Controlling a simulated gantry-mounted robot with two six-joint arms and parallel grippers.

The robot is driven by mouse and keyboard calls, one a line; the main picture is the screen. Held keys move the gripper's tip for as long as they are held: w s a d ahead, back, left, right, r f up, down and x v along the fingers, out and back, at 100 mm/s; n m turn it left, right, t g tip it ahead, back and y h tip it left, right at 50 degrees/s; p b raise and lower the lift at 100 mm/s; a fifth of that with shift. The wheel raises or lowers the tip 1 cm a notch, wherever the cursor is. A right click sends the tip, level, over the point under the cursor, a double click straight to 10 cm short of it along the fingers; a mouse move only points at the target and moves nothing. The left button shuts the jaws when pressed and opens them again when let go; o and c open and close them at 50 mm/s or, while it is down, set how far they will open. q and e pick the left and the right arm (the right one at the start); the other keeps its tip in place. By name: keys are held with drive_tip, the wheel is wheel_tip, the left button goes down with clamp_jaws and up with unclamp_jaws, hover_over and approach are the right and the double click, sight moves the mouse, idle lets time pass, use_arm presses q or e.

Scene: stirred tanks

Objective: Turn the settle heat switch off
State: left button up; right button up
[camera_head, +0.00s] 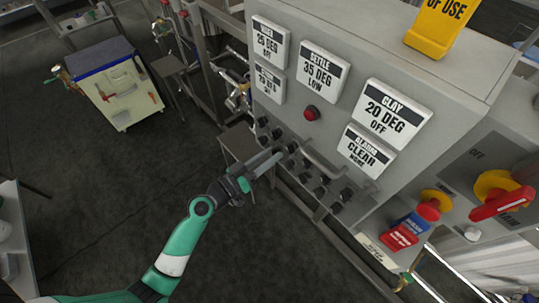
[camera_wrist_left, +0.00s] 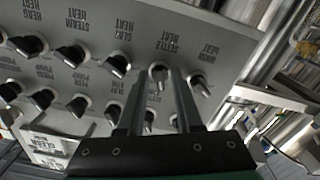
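The grey control panel (camera_head: 330,150) fills the right half of the head view. Its white settle display (camera_head: 323,72) reads "SETTLE 35 DEG LOW". In the left wrist view the panel labels look upside down. The settle heat switch (camera_wrist_left: 158,73) is a dark rotary knob beside its "SETTLE HEAT" label. My left gripper (camera_wrist_left: 161,73) has its fingers apart, one tip on each side of this knob in the picture. I cannot tell whether they touch it. In the head view the left gripper (camera_head: 279,157) reaches the knob rows. My right gripper is not in view.
The clay heat knob (camera_wrist_left: 118,66) and another knob (camera_wrist_left: 200,84) flank the settle heat knob closely. A second row of knobs lies nearer the gripper base. A red button (camera_head: 311,113) and a red valve handle (camera_head: 502,203) are on the equipment. A cart (camera_head: 122,95) stands left.

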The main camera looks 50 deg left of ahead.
use_arm(q)
clamp_jaws()
drive_tip(key=shift+n, duration=0.3)
drive_tip(key=shift+r+n+p, duration=0.1)
drive_tip(key=shift+n+p, duration=0.3)
drive_tip(key=shift+n, duration=3.2)
drive_tip(key=shift+o, duration=1.2)
unclamp_jaws()
